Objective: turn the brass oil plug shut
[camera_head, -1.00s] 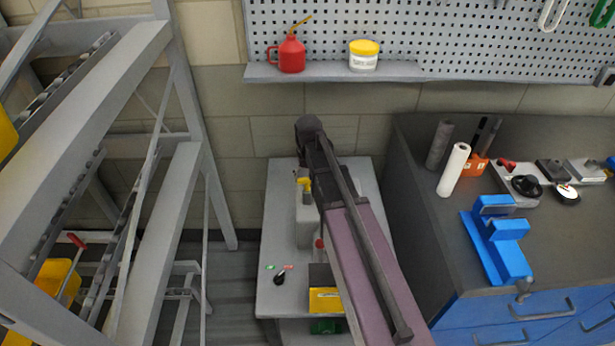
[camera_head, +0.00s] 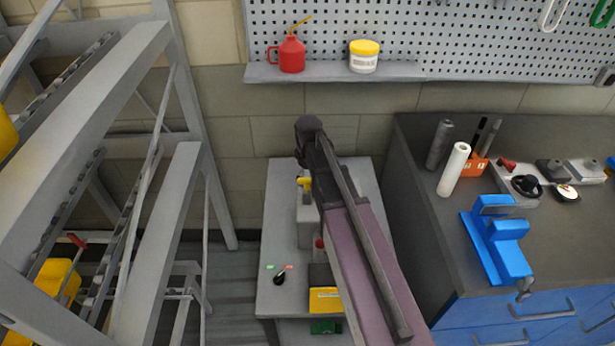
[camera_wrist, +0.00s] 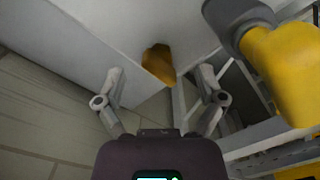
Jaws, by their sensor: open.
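The brass plug (camera_wrist: 158,63) shows in the wrist view as a dark gold piece on the pale grey housing (camera_wrist: 115,25). My gripper (camera_wrist: 161,72) is open, with one finger to each side of the plug in the picture. I see no contact between the fingers and the plug. In the head view, the housing (camera_head: 306,228) stands on a grey cart, partly behind my arm.
A yellow handle (camera_wrist: 285,75) on a grey stem is close by at the right of the wrist view; it also shows in the head view (camera_head: 304,183). The cart (camera_head: 275,200) has a small black lever (camera_head: 279,278). A grey rack (camera_head: 185,130) and a bench (camera_head: 440,230) flank it.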

